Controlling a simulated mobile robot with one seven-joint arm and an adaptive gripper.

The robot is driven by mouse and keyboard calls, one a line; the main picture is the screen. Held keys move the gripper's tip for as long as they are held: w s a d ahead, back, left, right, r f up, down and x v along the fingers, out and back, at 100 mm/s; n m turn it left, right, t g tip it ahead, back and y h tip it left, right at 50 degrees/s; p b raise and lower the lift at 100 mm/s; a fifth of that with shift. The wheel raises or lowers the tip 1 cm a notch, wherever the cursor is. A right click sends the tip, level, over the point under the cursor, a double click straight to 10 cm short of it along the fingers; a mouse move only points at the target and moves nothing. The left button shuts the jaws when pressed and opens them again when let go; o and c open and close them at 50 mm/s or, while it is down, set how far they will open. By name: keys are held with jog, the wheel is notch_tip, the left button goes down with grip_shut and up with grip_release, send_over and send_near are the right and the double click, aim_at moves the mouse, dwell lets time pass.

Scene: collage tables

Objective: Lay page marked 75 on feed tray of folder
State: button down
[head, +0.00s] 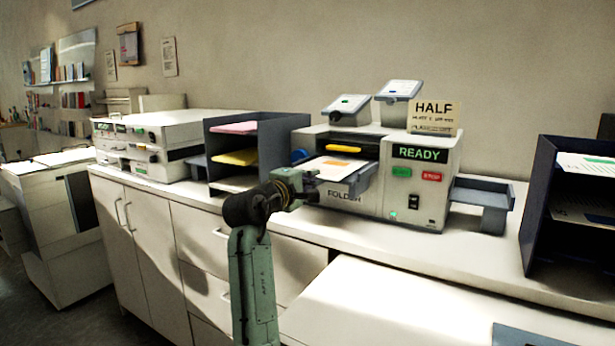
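The folder (372,203) is a pale machine on the counter, with a green READY display and the word FOLDER on its front. Its grey feed tray (358,184) juts out at the front left. No number is readable on the page. My gripper (311,184) is at the near left end of the page and tray. Its fingers are small and partly hidden, so I cannot tell whether they grip the page.
A dark sorter (284,134) with pink and yellow sheets stands left of the folder, beside another pale machine (160,137). A grey outlet tray (482,193) is at the folder's right. A dark shelf unit (540,205) stands far right. The counter before the outlet tray is clear.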

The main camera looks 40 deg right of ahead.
jog(key=shift+f, duration=0.25)
jog(key=c, duration=2.3)
grip_release()
jog(key=o, duration=0.6)
jog(key=shift+a, duration=0.1)
jog(key=v, duration=1.2)
jog(key=shift+f, duration=0.1)
